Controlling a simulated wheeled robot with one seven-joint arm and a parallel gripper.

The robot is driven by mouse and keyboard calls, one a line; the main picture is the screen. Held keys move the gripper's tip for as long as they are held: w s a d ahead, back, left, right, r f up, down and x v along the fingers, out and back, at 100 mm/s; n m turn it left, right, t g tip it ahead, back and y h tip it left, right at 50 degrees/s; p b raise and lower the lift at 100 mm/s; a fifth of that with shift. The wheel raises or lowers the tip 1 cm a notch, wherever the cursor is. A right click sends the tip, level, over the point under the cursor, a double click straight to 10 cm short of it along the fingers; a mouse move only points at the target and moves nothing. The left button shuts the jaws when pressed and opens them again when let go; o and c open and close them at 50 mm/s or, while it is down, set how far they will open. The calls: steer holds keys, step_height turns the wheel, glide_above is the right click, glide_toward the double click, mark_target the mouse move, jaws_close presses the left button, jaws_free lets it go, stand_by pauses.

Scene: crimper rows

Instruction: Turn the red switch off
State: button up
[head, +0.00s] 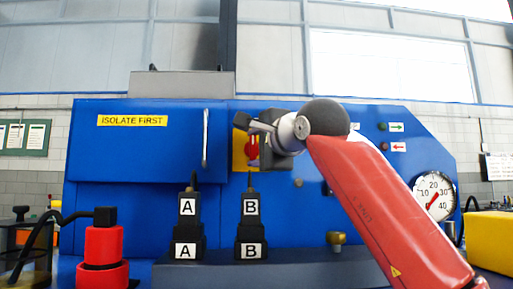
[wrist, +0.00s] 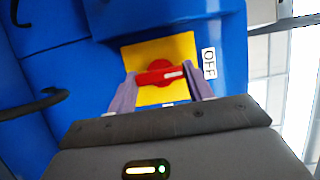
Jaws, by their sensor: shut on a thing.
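The red switch (wrist: 160,74) is a rotary handle on a yellow plate (wrist: 184,47) on the blue machine. In the wrist view its handle lies roughly across the picture, with a white mark at its right end. A label reading OFF (wrist: 208,63) is to the right of the plate. My gripper (wrist: 161,88) has its two fingers at either end of the handle and is shut on it. In the head view my gripper (head: 252,136) is in front of the yellow plate (head: 239,148) and hides much of it. Part of the red switch (head: 251,151) shows below the fingers.
The blue machine (head: 110,160) carries a yellow ISOLATE FIRST label (head: 132,120). Connectors marked A (head: 187,225) and B (head: 250,225) stand below. A gauge (head: 434,197) is at the right, and a red cylinder (head: 103,246) at the lower left.

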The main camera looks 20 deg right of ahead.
steer(key=shift+f, duration=0.1)
steer(key=o, duration=1)
steer(key=shift+a, duration=0.1)
steer(key=s, duration=0.2)
steer(key=s+d+b, duration=0.1)
steer(key=s, duration=0.4)
steer(key=shift+s+d+b, duration=0.3)
steer(key=shift+s, duration=0.05)
